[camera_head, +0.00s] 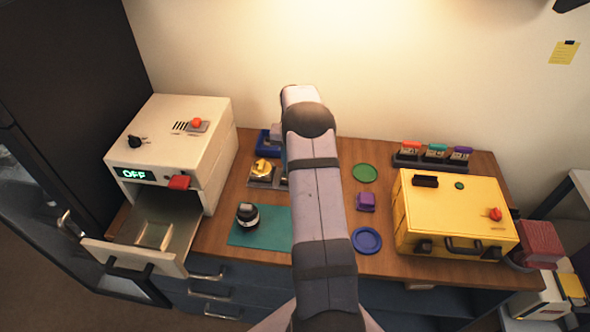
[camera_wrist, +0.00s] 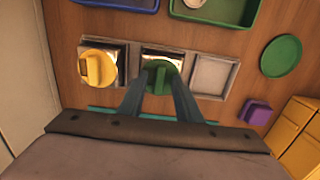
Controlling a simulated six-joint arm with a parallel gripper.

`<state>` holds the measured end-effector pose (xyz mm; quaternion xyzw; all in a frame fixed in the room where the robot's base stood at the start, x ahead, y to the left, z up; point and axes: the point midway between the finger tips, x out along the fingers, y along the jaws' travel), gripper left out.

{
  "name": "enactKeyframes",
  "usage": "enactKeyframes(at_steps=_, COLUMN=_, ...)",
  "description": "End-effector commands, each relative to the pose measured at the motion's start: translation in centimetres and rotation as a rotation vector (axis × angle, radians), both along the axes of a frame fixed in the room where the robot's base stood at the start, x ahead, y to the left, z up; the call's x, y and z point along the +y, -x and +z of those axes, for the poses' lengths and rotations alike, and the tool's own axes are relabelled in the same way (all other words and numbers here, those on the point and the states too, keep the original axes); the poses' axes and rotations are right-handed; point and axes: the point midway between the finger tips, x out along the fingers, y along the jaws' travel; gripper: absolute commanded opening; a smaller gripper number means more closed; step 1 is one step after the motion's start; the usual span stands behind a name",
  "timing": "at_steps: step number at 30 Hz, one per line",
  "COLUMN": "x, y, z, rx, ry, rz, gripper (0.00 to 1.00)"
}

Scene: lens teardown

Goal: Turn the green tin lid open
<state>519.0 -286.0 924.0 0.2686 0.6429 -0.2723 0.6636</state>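The green tin lid (camera_wrist: 158,76) sits in the middle square holder of a row of three, in the wrist view. It has a raised grip bar across its top. My gripper (camera_wrist: 158,88) reaches to it with one finger on each side. I cannot tell whether the fingers touch the lid or stand clear of it. In the head view my own arm hides the green lid and the gripper.
A yellow lid (camera_wrist: 97,67) sits in the left holder; the right holder (camera_wrist: 214,76) is empty. A blue tray (camera_wrist: 135,4) and green tray (camera_wrist: 238,15) lie beyond. A green disc (camera_wrist: 281,56) and purple block (camera_wrist: 257,112) lie right. A yellow box (camera_head: 450,215) stands farther right.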

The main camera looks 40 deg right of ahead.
Motion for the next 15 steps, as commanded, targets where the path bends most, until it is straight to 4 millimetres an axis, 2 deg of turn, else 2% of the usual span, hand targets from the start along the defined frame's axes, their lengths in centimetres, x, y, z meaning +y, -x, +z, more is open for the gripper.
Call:
enactKeyframes(at_steps=1, x=0.5, y=0.7, z=-1.9, rx=0.022, ry=-0.015, rz=-0.002, gripper=0.34)
enactKeyframes(at_steps=4, x=0.5, y=0.7, z=-1.8, rx=0.022, ry=-0.015, rz=-0.002, gripper=0.34)
enactKeyframes(at_steps=8, x=0.5, y=0.7, z=-1.4, rx=0.021, ry=-0.016, rz=-0.002, gripper=0.34)
enactKeyframes(at_steps=15, x=0.5, y=0.8, z=0.6, rx=0.023, ry=-0.016, rz=-0.001, gripper=0.34)
